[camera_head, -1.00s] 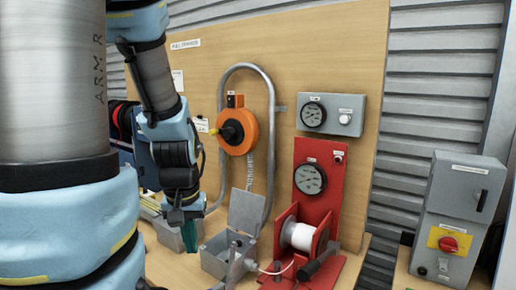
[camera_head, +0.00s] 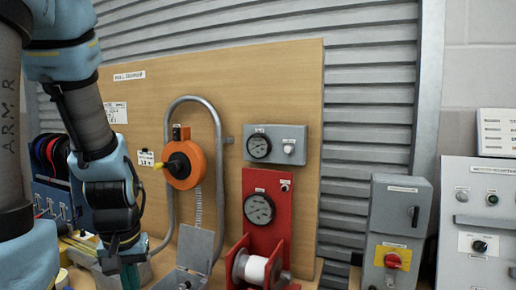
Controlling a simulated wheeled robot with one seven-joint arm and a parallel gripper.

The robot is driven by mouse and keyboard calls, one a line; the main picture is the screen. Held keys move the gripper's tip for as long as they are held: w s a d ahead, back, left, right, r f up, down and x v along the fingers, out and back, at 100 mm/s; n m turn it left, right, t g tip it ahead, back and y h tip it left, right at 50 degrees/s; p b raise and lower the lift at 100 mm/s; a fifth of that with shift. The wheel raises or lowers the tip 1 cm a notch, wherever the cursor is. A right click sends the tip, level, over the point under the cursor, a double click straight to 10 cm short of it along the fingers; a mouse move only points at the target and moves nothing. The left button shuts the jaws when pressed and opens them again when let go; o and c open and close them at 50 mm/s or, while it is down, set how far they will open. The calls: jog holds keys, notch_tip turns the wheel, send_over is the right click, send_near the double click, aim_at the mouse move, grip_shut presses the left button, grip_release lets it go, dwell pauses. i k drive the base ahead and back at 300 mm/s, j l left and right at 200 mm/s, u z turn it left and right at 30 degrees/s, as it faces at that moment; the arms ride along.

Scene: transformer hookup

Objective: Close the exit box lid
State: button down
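The exit box appears to be the small grey box (camera_head: 180,279) at the bottom centre, partly cut off by the frame's lower edge. Its grey lid (camera_head: 196,248) stands open, raised at the back of the box. My gripper (camera_head: 130,276) points down to the left of the box, apart from the lid. Its teal fingertips show only in part at the bottom of the view, so I cannot tell whether they are open or shut.
A red stand with a gauge (camera_head: 259,209) and a white spool (camera_head: 251,268) stands close right of the box. A bent grey pipe (camera_head: 219,150) and an orange reel (camera_head: 184,166) are behind it. Another grey box (camera_head: 143,272) is partly hidden behind my gripper.

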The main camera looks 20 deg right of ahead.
aim_at(195, 250)
jog(key=i+j, duration=0.2)
jog(key=j, duration=0.15)
jog(key=i+j, duration=0.4)
jog(key=j, duration=0.25)
